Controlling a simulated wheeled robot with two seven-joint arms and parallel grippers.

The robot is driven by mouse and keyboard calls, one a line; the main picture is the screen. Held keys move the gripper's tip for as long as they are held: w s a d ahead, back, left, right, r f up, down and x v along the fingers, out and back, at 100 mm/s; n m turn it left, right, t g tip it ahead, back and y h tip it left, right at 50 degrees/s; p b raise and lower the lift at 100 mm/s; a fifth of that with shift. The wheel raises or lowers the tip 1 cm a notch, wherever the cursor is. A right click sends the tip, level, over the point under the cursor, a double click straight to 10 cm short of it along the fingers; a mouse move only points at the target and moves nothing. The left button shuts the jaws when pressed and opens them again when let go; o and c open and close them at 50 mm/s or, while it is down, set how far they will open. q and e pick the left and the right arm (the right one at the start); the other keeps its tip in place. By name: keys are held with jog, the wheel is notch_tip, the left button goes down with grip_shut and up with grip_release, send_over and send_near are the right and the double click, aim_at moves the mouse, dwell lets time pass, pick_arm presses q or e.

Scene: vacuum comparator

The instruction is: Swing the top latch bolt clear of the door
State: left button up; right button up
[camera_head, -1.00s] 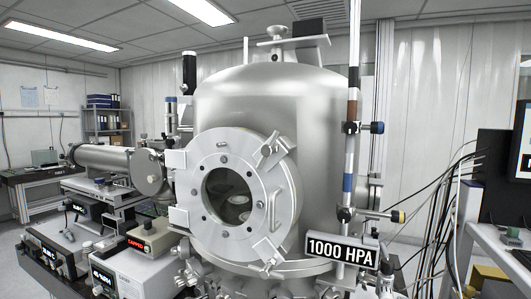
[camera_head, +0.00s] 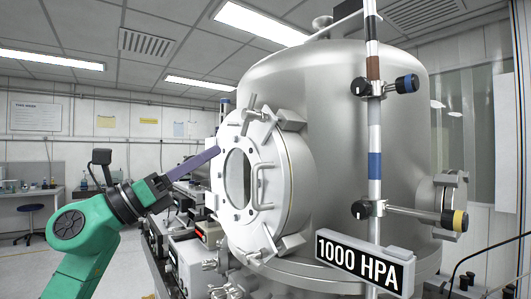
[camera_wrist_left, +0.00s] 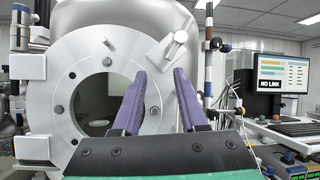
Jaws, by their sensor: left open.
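The round silver door (camera_head: 238,178) with its round window is closed against the chamber and also fills the left of the left wrist view (camera_wrist_left: 60,70). The top latch bolt (camera_head: 264,113) lies at the door's upper right rim, beside its bracket (camera_head: 290,118). In the left wrist view the bolt (camera_wrist_left: 173,46) slants across the rim, just beyond the fingertips. My left gripper (camera_head: 214,152) has purple fingers, open and empty, and reaches towards the door from the left. In the wrist view its fingertips (camera_wrist_left: 161,73) stand apart below the bolt; I see no contact. My right gripper is not in view.
A curved handle (camera_head: 258,186) sticks out from the door, and a lower latch (camera_head: 290,242) sits at its lower rim. A vertical post (camera_head: 375,140) with knobs and a "1000 HPA" sign (camera_head: 363,262) stand at the right. Instruments crowd below the door.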

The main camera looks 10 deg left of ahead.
aim_at(249, 121)
pick_arm(q)
jog(key=s+r+m+g, duration=0.1)
jog(key=s+r+m, duration=0.2)
jog(key=s+m, duration=0.15)
jog(key=shift+y, duration=0.4)
jog(key=p+x, duration=0.2)
jog(key=x, duration=0.2)
jog(key=p+x, duration=0.2)
jog(key=x, duration=0.3)
jog(key=p+x, duration=0.2)
jog(key=x, duration=0.3)
jog(key=shift+w+f+p, duration=0.1)
jog(key=shift+f+p, duration=0.2)
jog(key=shift+p, duration=0.1)
jog(key=shift+w+d, duration=0.3)
jog(key=shift+w, duration=0.05)
jog(key=shift+s, duration=0.1)
grip_shut()
